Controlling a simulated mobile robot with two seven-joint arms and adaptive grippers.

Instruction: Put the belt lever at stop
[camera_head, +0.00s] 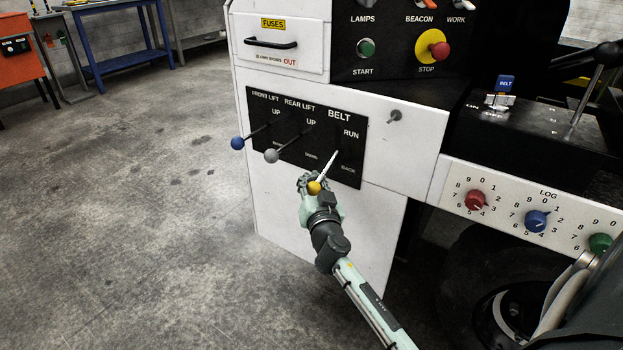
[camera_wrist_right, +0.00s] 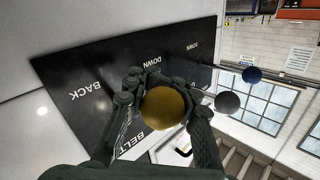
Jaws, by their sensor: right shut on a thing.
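The belt lever has a yellow ball knob (camera_head: 314,188) on a pale shaft (camera_head: 327,166). It comes out of the black panel (camera_head: 349,176) under the word BELT, between RUN above and BACK below. The shaft slopes down more steeply than the two levers beside it. The STOP mark for this lever does not show clearly. My right gripper (camera_head: 311,183) is shut on the yellow knob. In the right wrist view the knob (camera_wrist_right: 165,108) sits between the fingers (camera_wrist_right: 168,98). My left gripper is not in view.
The front lift lever's blue knob (camera_head: 237,143) and the rear lift lever's grey knob (camera_head: 271,156) stand left of my gripper. A red STOP button (camera_head: 439,50) and green START button (camera_head: 366,47) are above. Open floor (camera_head: 140,220) lies to the left.

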